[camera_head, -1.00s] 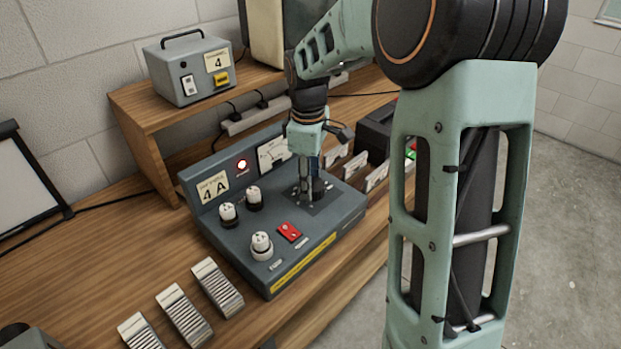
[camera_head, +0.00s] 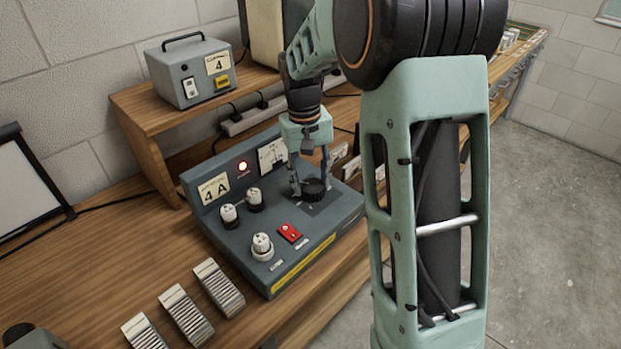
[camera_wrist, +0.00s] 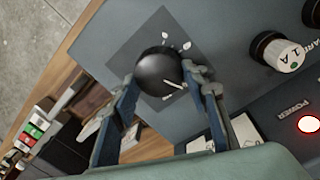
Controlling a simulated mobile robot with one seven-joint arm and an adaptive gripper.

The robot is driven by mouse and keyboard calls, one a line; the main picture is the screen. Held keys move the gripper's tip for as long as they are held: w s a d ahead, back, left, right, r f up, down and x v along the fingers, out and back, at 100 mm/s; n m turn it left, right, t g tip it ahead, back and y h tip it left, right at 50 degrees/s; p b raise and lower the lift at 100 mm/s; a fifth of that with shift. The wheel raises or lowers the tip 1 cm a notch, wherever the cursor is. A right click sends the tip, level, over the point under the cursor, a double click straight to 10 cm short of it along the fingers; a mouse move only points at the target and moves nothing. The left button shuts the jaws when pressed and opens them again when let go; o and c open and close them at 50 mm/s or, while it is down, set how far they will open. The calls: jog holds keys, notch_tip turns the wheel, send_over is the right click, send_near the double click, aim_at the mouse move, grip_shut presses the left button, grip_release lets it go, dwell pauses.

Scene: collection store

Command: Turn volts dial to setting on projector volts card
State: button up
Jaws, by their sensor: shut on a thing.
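The black round dial (camera_head: 315,190) sits on a dark square plate on the sloping grey control box (camera_head: 220,235). In the wrist view the black dial (camera_wrist: 158,70) has pale marks around it, too small to read. My gripper (camera_head: 311,184) is shut on the dial, one finger on each side; the fingers (camera_wrist: 162,76) also show beside it in the wrist view. A meter (camera_head: 272,157) stands behind the dial, its reading unclear. A card (camera_head: 213,189) on the box reads "4 A" under small illegible print. I cannot tell which card is the projector volts card.
A grey unit (camera_head: 190,75) with a "4" card stands on the shelf. Several ribbed metal pieces (camera_head: 186,315) lie in front.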

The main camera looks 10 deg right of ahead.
jog(key=m+p, duration=0.1)
jog(key=m, duration=0.6)
jog(key=shift+d, duration=0.15)
jog(key=m+p, duration=0.2)
jog(key=m, duration=0.4)
jog(key=shift+d+m+g, duration=0.1)
jog(key=shift+m+g, duration=0.3)
jog(key=m+p, duration=0.1)
jog(key=m, duration=0.2)
jog(key=shift+s+r+m+y, duration=0.1)
jog(key=shift+m+y, duration=0.2)
jog(key=m+p, duration=0.2)
jog(key=m, duration=0.1)
jog(key=shift+s+d+m, duration=0.1)
jog(key=shift+m, duration=0.2)
jog(key=m+p, duration=0.2)
jog(key=m, duration=0.3)
jog(key=shift+m+y, duration=0.3)
jog(key=shift+p, duration=0.3)
jog(key=o, duration=1.2)
jog(key=shift+c, duration=0.2)
